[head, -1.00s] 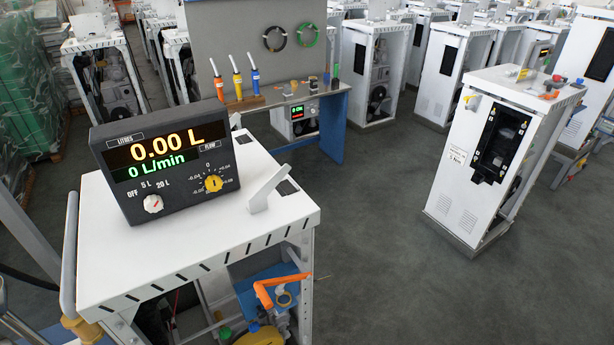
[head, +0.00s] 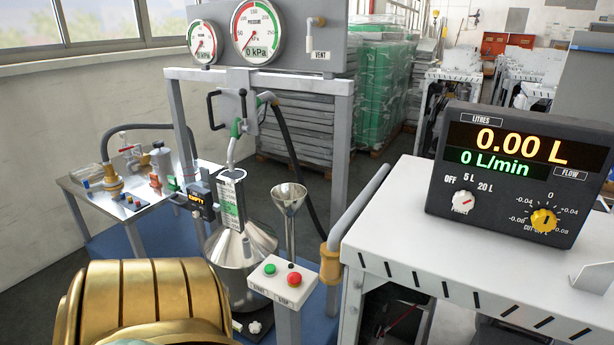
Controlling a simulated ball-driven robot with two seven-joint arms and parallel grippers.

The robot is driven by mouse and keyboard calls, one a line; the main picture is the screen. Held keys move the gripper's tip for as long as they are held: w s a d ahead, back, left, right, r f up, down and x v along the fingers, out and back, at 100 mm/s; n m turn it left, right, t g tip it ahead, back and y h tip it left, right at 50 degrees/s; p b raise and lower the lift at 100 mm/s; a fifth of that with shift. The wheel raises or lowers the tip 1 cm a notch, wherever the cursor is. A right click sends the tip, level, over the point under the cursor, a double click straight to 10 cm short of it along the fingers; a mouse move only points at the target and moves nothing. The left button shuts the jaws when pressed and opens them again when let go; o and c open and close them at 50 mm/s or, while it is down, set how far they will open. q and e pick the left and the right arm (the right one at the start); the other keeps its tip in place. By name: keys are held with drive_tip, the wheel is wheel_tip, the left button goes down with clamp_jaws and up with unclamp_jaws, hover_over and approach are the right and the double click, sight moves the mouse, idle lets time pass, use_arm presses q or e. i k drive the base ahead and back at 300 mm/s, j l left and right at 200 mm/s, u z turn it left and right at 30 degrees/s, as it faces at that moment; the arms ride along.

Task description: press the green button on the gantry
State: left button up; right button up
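The green button (head: 270,269) is a small round cap on the sloped top of a white control box (head: 279,284). A red button (head: 294,279) sits to its right on the same box. The box stands on a grey post in front of the gantry (head: 342,150), a grey frame whose top panel carries two round dials. The green button is fully visible and nothing touches it. Neither of my grippers is in view.
A metal can (head: 240,256) and a funnel (head: 288,200) stand behind the control box. A white cabinet with a black display unit (head: 520,172), reading 0.00 L, is on the right. A side table (head: 150,225) with fittings is at the left.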

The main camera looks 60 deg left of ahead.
sight(270, 270)
drive_tip(key=u, duration=2.4)
